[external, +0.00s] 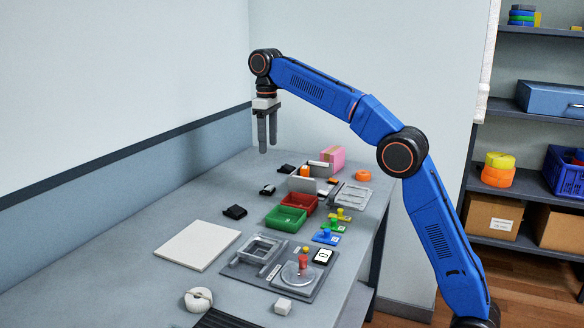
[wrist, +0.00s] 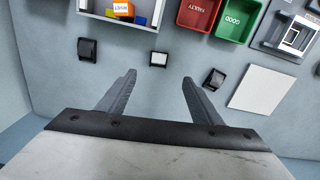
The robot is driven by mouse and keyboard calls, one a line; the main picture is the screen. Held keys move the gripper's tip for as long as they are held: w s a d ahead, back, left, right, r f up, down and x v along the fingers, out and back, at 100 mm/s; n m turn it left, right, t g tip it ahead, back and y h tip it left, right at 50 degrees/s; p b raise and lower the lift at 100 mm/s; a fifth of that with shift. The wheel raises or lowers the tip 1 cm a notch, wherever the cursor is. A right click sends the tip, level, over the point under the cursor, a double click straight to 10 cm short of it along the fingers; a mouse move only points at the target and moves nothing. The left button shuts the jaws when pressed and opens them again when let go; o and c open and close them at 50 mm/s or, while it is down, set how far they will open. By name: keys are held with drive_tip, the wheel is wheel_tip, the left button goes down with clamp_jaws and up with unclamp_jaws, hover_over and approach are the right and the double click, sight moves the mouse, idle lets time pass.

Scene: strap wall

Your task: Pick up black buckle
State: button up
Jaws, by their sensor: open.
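Three small dark pieces lie apart on the grey table; which are buckles is hard to tell at this size. One black piece (external: 234,211) lies near the white plate and shows at right in the wrist view (wrist: 213,78). A smaller black piece with a pale face (external: 267,190) lies in the middle; in the wrist view it (wrist: 159,59) sits just beyond and between my fingertips. Another black piece (external: 285,169) lies farthest back, at left in the wrist view (wrist: 87,49). My gripper (external: 267,149) is open, empty and pointing down, well above the table; its fingers show in the wrist view (wrist: 159,78).
Green (external: 287,219) and red bins stand right of the pieces, with a white open box (external: 301,184) behind. A white plate (external: 197,245) lies at front left. Fixtures and coloured parts crowd the right side. The wall (external: 180,160) runs along the table's left edge.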

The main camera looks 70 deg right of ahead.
hover_over(268, 188)
drive_tip(key=f, duration=1)
drive_tip(key=shift+s+f, duration=0.25)
drive_tip(key=shift+f, duration=0.1)
drive_tip(key=shift+w+d+f, duration=0.1)
drive_tip(key=shift+w+f, duration=0.1)
drive_tip(key=shift+f, duration=1.15)
drive_tip(key=shift+w+d+f, duration=0.1)
drive_tip(key=shift+w+f, duration=0.1)
drive_tip(key=shift+f, duration=1.15)
drive_tip(key=c, duration=1)
